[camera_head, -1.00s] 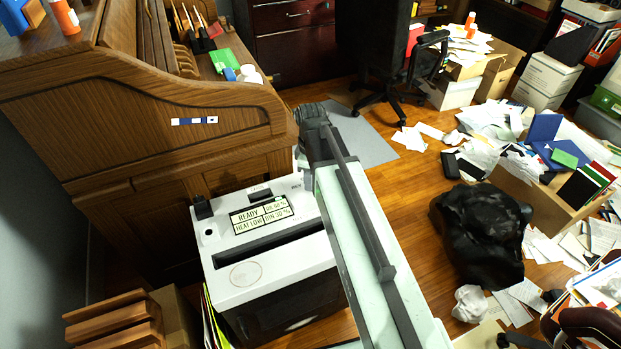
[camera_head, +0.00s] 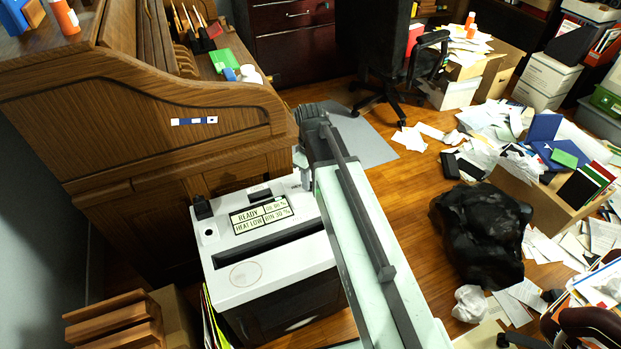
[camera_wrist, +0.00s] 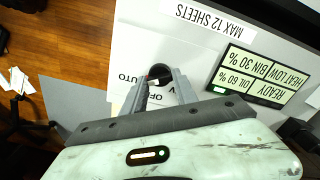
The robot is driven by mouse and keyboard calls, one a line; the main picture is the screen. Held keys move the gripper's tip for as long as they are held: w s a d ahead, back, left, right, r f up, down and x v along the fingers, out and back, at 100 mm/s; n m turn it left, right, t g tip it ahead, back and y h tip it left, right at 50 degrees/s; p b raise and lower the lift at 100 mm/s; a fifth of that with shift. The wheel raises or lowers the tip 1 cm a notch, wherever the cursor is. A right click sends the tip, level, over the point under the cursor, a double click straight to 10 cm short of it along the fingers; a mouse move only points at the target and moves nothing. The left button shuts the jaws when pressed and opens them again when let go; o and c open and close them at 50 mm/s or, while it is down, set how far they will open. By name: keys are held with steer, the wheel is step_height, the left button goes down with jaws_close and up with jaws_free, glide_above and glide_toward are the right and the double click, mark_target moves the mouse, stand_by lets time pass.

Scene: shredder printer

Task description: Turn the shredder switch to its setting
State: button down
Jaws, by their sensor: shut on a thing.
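The shredder (camera_head: 232,290) has a white top with a long dark slot and a display reading READY, OIL 60 %, HEAT LOW, BIN 30 %. Its top and display also show upside down in the wrist view (camera_wrist: 262,75). My gripper (camera_wrist: 160,80) is shut on the dark round shredder switch (camera_wrist: 160,71), with a finger on either side. The labels OFF and AUTO are printed beside the switch, partly hidden by the fingers. The switch's pointer direction cannot be told. In the head view my gripper (camera_head: 303,170) is at the shredder's far right corner; the switch is hidden there.
A wooden roll-top desk (camera_head: 150,110) stands close behind and left of the shredder. A black bag (camera_head: 480,235) and scattered papers lie on the floor to the right. An office chair (camera_head: 385,50) stands at the back. Some wood floor right of my arm is clear.

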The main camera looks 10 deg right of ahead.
mark_target(311, 182)
steer(key=c, duration=1)
jaws_free()
steer(key=shift+o, duration=0.2)
steer(key=shift+r, duration=0.1)
step_height(311, 182, up, 8)
steer(key=p, duration=0.7)
steer(key=shift+f+p, duration=0.2)
steer(key=shift+p, duration=0.2)
